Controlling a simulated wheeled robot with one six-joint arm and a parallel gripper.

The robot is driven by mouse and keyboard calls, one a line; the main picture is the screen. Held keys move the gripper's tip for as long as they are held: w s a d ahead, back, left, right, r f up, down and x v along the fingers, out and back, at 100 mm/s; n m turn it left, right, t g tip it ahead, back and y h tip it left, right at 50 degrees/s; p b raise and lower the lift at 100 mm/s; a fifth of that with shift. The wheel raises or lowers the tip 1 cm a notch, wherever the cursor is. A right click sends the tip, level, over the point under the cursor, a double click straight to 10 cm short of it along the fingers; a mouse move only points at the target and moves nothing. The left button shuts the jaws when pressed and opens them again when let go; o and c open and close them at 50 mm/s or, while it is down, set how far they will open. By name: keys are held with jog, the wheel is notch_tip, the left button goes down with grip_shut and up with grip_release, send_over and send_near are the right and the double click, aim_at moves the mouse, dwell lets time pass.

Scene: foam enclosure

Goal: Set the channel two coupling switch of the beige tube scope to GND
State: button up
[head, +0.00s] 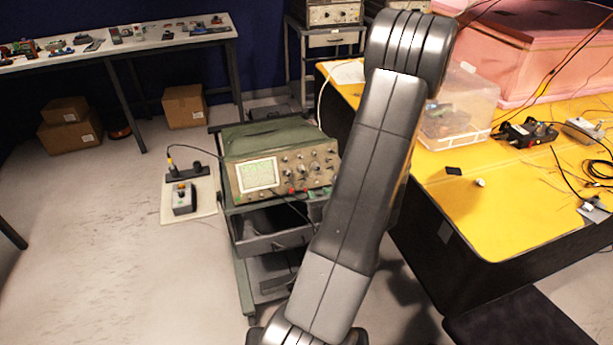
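An oscilloscope (282,163) with a green case and a beige front panel stands on a grey cart left of my arm. Its lit screen (258,175) is on the left of the panel, with knobs and small switches to the right. The channel two coupling switch is too small to make out, so its setting cannot be told. My arm rises from the bottom centre to the top and passes just right of the scope, close to its right edge in the picture. My gripper is not in view.
The grey cart (240,262) has a drawer and lower shelf. A pale board with a small box (184,198) extends left of it. A yellow-topped table (470,205) with a clear bin (462,105) stands right. Other instruments (330,12) stand behind. Floor at left is clear.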

aim_at(305, 179)
jog(key=p+x, duration=0.2)
jog(key=x, duration=1)
jog(key=shift+a+f, duration=0.1)
jog(key=shift+f, duration=0.05)
jog(key=shift+c, duration=0.4)
